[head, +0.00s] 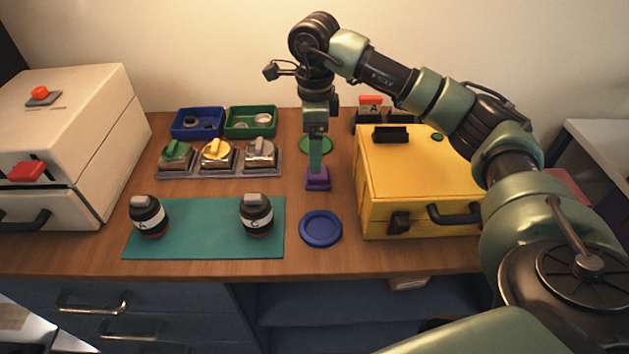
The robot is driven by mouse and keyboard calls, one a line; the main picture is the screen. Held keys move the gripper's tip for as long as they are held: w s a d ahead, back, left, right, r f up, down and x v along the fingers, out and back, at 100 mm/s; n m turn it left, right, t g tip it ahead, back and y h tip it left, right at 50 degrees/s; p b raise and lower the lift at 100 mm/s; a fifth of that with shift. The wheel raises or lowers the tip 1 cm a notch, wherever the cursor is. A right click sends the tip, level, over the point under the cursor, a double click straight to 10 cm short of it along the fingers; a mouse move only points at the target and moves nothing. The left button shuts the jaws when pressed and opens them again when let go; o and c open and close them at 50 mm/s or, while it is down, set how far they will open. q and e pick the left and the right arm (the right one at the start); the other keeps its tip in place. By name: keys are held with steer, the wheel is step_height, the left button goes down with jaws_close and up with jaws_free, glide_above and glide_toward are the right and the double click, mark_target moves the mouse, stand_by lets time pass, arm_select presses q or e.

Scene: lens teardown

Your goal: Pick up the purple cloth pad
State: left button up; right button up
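The purple cloth pad (318,184) is on the wooden table between the green mat and the yellow case. My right gripper (319,170) points straight down at it, its fingertips at the top of the pad and overlapping it in the view. The fingers are seen edge-on as one narrow green strip, so I cannot tell whether they are closed on the pad or whether it is lifted. My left gripper is not in view.
A blue round dish (321,229) lies in front of the pad, and a green disc (315,145) behind it. The yellow case (410,190) stands close on the right. The green mat (200,235) at left carries two dark lens-like jars. A switch tray (220,174) sits behind.

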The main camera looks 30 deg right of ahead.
mark_target(318, 176)
steer(key=f, duration=0.2)
steer(key=f+p, duration=0.1)
steer(key=f, duration=0.3)
steer(key=shift+s+d+f, duration=0.25)
steer(key=shift+d, duration=0.05)
steer(key=shift+f, duration=0.5)
steer(key=c, duration=1.4)
